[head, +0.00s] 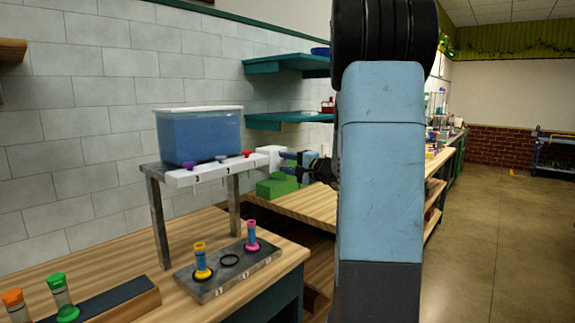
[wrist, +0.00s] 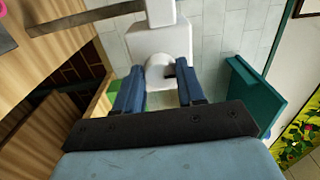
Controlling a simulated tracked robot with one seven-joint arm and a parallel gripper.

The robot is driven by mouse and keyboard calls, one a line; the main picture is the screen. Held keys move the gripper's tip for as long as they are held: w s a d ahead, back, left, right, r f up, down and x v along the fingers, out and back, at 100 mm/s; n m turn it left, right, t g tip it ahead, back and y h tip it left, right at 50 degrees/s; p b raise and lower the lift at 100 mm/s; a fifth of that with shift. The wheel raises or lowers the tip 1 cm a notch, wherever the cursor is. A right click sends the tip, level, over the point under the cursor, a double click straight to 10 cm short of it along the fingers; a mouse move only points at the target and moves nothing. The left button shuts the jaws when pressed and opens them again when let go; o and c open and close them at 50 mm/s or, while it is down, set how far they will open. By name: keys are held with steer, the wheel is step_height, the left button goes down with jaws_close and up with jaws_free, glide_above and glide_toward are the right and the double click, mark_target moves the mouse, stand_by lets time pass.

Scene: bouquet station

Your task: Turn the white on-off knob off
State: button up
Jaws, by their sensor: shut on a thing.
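The white on-off knob (wrist: 158,62) shows in the wrist view as a round white piece on a white box (wrist: 150,38). That box also shows in the head view at the right end of the numbered white bar (head: 270,153). My gripper (head: 285,163) is level with the box, to its right in the head view. In the wrist view, the blue fingers of my gripper (wrist: 158,80) stand on either side of the knob, shut on it. A small dark mark shows by the right finger. The knob's exact turn is hard to read.
Yellow and pink vials stand in a grey rack (head: 228,273) below. Teal shelves (head: 290,122) are on the wall behind; a green block (head: 277,187) is below my gripper.

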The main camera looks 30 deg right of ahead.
steer(key=shift+f, duration=0.3)
steer(key=o, duration=1)
steer(key=shift+r, duration=0.15)
steer(key=v, duration=1.3)
steer(key=shift+s+d, duration=0.1)
steer(key=shift+s, duration=0.25)
